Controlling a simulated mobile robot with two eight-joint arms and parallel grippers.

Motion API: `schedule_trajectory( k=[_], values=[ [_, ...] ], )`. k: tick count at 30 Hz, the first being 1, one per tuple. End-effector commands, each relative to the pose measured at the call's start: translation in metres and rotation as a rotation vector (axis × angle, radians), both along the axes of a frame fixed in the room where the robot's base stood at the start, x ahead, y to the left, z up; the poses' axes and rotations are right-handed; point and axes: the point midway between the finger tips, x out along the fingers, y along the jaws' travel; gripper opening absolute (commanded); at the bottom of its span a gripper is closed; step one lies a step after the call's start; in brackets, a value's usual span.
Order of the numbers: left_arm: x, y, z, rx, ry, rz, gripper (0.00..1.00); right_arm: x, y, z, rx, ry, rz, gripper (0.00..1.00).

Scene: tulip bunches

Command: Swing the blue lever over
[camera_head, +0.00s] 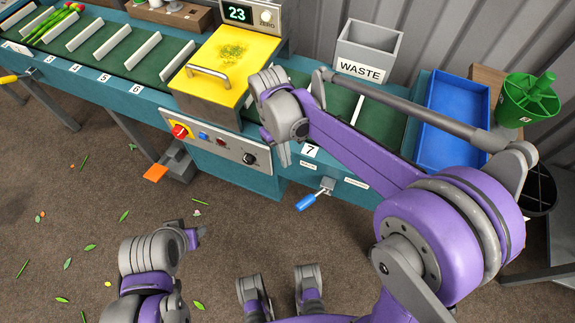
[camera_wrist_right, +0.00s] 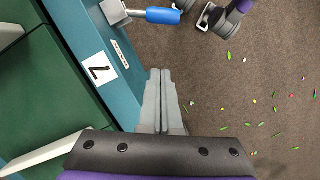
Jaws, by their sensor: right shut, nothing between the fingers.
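The blue lever (camera_head: 306,201) sits on a small grey pivot block on the teal front of the bench, between two small labels. Its handle points down and left in the head view. In the right wrist view the lever's blue handle (camera_wrist_right: 163,16) lies at the top, pointing right from its grey block. My right gripper (camera_head: 284,154) is shut and empty near the number 7 plate, above and left of the lever, apart from it. Its closed fingertips show in the wrist view (camera_wrist_right: 160,72). My left gripper (camera_head: 198,236) is low over the floor; its finger opening is unclear.
A yellow-lidded box (camera_head: 222,65) stands on the green conveyor, with a knob panel (camera_head: 215,140) below it. An orange pedal (camera_head: 155,173) sticks out lower left. A waste bin (camera_head: 368,50) and blue tray (camera_head: 453,120) are at right. The floor before the lever is open.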

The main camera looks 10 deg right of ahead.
Motion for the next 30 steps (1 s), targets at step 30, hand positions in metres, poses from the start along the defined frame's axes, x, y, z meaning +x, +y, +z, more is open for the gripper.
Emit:
schedule_trajectory(
  k=[30],
  values=[
    [-0.001, 0.000, -0.015, 0.000, 0.005, 0.000, 0.50, -0.053, -0.026, -0.090, 0.001, -0.003, -0.001, 0.00]
  ],
)
